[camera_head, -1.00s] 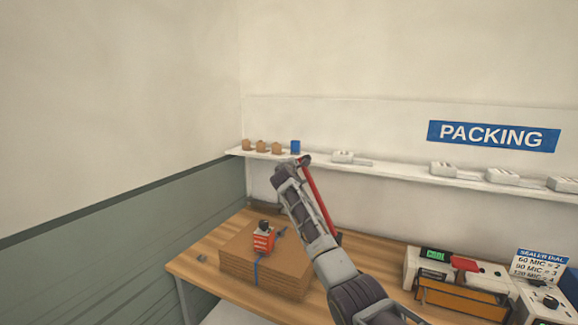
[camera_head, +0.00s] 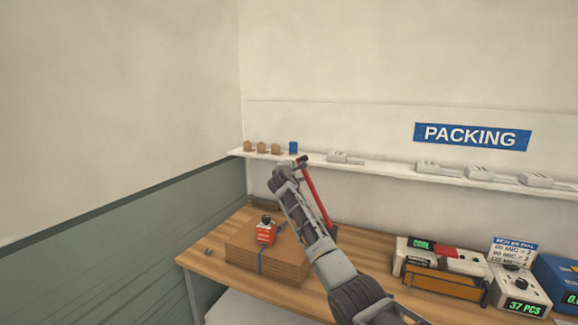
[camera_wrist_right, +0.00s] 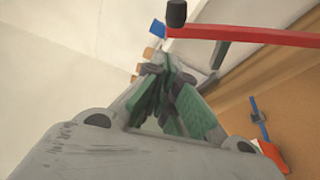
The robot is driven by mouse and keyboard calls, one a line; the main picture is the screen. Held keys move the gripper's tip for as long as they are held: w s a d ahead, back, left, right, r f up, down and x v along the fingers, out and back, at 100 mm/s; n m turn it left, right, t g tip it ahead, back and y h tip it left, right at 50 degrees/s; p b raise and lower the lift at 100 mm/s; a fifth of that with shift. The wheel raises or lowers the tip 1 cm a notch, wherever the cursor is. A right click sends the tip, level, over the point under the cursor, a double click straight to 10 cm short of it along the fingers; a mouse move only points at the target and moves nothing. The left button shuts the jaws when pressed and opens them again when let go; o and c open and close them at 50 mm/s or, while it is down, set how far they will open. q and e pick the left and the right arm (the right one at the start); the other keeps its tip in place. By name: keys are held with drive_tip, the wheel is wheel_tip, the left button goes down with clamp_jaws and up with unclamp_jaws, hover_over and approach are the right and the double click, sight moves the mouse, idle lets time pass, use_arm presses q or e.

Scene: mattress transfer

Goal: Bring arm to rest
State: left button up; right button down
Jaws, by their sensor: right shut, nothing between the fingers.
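My right arm comes in from the bottom right of the head view. Its gripper (camera_head: 283,173) is raised over the wooden bench, in front of the wall shelf. In the right wrist view the green-padded fingers (camera_wrist_right: 172,82) are closed together with nothing between them. A red bar (camera_head: 316,196) with a dark end stands just to the right of the gripper and partly behind the arm. It crosses the top of the wrist view (camera_wrist_right: 245,36), apart from the fingertips; its lower end is hidden. My left gripper is not in view.
The bench (camera_head: 222,243) holds a cardboard stack (camera_head: 290,262) with a red-and-white box (camera_head: 266,232) on top. A sealer (camera_head: 440,262), a dial box and a blue device (camera_head: 562,283) stand right. The shelf (camera_head: 385,168) carries small brown items, a blue item and white tools.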

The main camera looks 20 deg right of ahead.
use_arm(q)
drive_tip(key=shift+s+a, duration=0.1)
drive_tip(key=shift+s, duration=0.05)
use_arm(e)
drive_tip(key=shift+w+a+f, duration=0.1)
drive_tip(key=shift+f, duration=0.15)
drive_tip(key=shift+r, duration=0.1)
